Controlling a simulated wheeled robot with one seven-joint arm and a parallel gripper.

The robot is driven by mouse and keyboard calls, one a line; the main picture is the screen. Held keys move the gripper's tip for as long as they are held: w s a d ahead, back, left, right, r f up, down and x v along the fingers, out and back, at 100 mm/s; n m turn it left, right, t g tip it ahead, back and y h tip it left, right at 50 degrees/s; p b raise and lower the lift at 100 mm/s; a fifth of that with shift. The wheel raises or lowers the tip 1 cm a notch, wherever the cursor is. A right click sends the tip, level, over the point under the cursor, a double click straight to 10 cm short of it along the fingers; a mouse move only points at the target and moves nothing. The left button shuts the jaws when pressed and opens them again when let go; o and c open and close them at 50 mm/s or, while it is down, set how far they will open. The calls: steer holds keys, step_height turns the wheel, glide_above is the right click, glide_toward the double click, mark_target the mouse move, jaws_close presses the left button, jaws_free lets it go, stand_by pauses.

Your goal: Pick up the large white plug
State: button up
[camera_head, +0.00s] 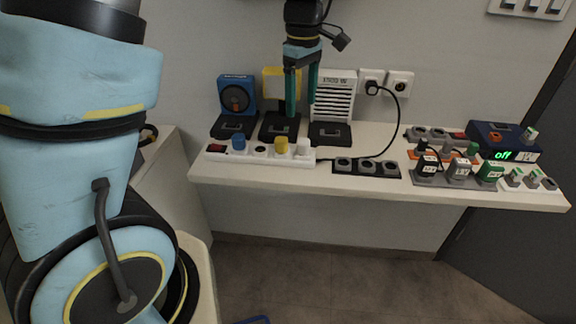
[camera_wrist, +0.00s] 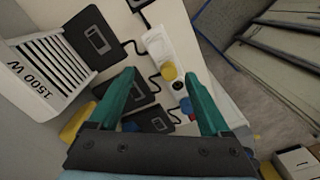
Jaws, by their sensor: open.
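The large white plug (camera_head: 303,146) stands at the right end of a white power strip (camera_head: 215,156) on the shelf. A yellow plug (camera_head: 281,145) and a blue plug (camera_head: 238,142) stand in the same strip to its left. My gripper (camera_head: 301,106) is open and empty, pointing down above the back of the shelf, higher than the plugs. In the wrist view the white plug (camera_wrist: 156,43) shows beyond the open fingertips of my gripper (camera_wrist: 160,75). The yellow plug (camera_wrist: 168,71) and blue plug (camera_wrist: 186,105) appear nearer the right finger.
A blue device (camera_head: 236,95), a yellow one (camera_head: 272,82) and a white slatted heater (camera_head: 335,95) stand along the wall behind the strip. A black socket strip (camera_head: 365,168) lies to the right. Several plugs and a box with a green display (camera_head: 503,155) crowd the shelf's right end.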

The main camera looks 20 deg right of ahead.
glide_above(303, 141)
steer(key=f, duration=0.5)
steer(key=shift+s+d+f+p, duration=0.1)
steer(key=shift+s+f+p, duration=0.2)
steer(key=shift+s, duration=0.05)
steer(key=shift+w+f+p, duration=0.2)
steer(key=shift+f+p, duration=0.2)
steer(key=shift+f, duration=1)
steer(key=shift+w+f+p, duration=0.2)
steer(key=shift+f+p, duration=0.15)
steer(key=shift+f, duration=1)
jaws_close()
